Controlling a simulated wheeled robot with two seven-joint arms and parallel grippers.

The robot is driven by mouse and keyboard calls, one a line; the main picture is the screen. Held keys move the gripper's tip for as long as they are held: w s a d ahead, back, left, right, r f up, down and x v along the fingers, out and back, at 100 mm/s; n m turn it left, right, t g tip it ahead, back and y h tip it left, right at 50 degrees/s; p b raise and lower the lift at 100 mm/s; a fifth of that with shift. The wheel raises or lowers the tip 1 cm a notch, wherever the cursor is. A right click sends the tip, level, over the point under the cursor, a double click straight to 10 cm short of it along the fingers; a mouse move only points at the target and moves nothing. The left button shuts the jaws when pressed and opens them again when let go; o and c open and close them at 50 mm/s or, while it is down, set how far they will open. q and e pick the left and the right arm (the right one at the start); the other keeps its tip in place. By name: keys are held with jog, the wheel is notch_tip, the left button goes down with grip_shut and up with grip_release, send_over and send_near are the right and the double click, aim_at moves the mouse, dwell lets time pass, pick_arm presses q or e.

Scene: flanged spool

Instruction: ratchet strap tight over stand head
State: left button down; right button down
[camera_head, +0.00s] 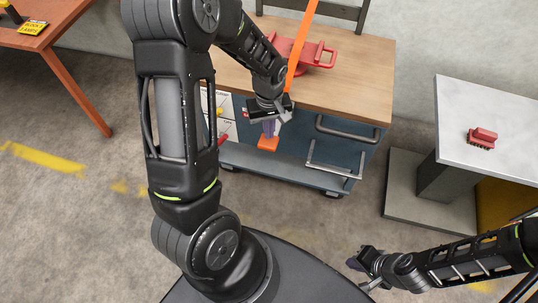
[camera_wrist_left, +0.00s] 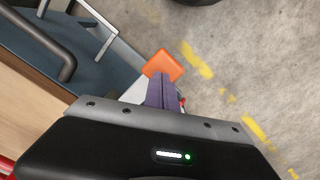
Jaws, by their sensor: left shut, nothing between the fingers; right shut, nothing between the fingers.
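An orange strap (camera_head: 301,40) runs from the top edge of the head view down past the red stand head (camera_head: 318,57) on the wooden bench top, to behind my left wrist. My left gripper (camera_head: 269,130) is shut and points down in front of the bench. An orange flat piece (camera_head: 268,143) shows just beyond its purple fingertips; it also shows in the left wrist view (camera_wrist_left: 163,65). Whether it joins the strap or touches the fingers I cannot tell. My left arm hides part of the bench and strap. My right gripper (camera_head: 354,264) is shut and empty, low over the floor.
The blue wheeled bench (camera_head: 285,169) has grey handles (camera_head: 335,167) at its front right. A white-topped table (camera_head: 470,95) with a small red object (camera_head: 483,137) stands at the right. An orange-brown table (camera_head: 60,35) stands at the far left. Open floor lies at the left.

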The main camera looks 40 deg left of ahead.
aim_at(269, 144)
dwell(0.4)
pick_arm(q)
notch_tip(269, 144, down, 8)
jog(key=b, duration=0.6)
jog(key=shift+r, duration=0.2)
notch_tip(269, 144, up, 8)
jog(key=p, duration=0.6)
jog(key=shift+f, duration=0.15)
jog(key=shift+f+b, duration=0.3)
notch_tip(269, 144, down, 7)
jog(key=b, duration=0.5)
jog(key=shift+b, duration=0.3)
notch_tip(269, 144, up, 8)
jog(key=p, duration=0.6)
jog(key=shift+f, duration=0.2)
